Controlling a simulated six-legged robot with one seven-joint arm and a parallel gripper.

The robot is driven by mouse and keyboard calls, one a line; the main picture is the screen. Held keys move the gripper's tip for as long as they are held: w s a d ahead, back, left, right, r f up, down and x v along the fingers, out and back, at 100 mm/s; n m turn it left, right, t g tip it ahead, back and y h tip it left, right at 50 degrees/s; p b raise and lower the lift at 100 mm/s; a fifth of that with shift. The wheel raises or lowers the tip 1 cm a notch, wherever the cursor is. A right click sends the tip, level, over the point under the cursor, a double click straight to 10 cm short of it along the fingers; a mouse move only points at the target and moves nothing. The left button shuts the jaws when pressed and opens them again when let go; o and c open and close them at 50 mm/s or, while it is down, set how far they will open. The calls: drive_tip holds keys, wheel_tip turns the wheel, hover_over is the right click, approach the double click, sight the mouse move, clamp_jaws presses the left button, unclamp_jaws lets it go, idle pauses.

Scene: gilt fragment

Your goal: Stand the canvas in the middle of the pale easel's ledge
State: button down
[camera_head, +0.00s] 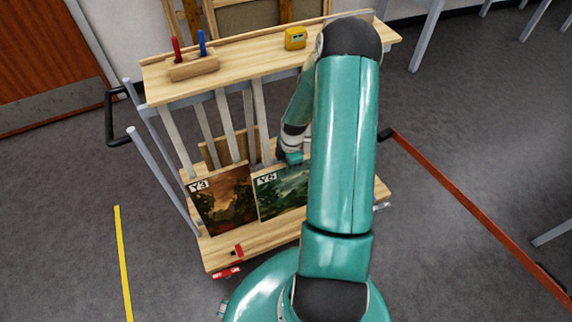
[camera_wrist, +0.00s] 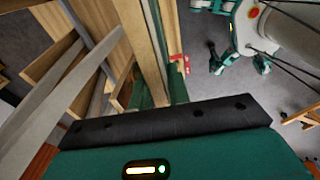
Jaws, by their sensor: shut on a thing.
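A dark green landscape canvas labelled Y6 (camera_head: 282,197) stands on the lower shelf of a wooden cart (camera_head: 262,236); my arm hides its right part. My gripper (camera_head: 292,158) is at its top edge. In the wrist view my gripper (camera_wrist: 158,93) has its green fingers either side of a pale wooden edge (camera_wrist: 148,45), shut on what appears to be this canvas. A brown-orange canvas labelled Y3 (camera_head: 225,200) leans beside it on the left. Wooden uprights with a tan panel (camera_head: 240,18) show behind the cart, cut off at the top; I cannot tell whether this is the pale easel.
Slanted grey divider bars (camera_head: 226,125) rise close around the canvases. The cart's top (camera_head: 245,62) carries a block with red and blue tools (camera_head: 192,65) and a yellow box (camera_head: 295,38).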

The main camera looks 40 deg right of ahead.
drive_tip(key=shift+s+a+r, duration=0.2)
drive_tip(key=shift+s+r, duration=0.45)
drive_tip(key=shift+r, duration=0.2)
drive_tip(key=shift+s+a+r, duration=0.15)
drive_tip(key=shift+s+r, duration=0.5)
drive_tip(key=shift+r, duration=0.2)
drive_tip(key=s+a, duration=0.2)
drive_tip(key=s, duration=0.6)
drive_tip(key=s+a, duration=0.3)
drive_tip(key=s, duration=0.6)
idle(0.5)
drive_tip(key=shift+s, duration=0.1)
drive_tip(key=shift+s, duration=0.1)
idle(0.4)
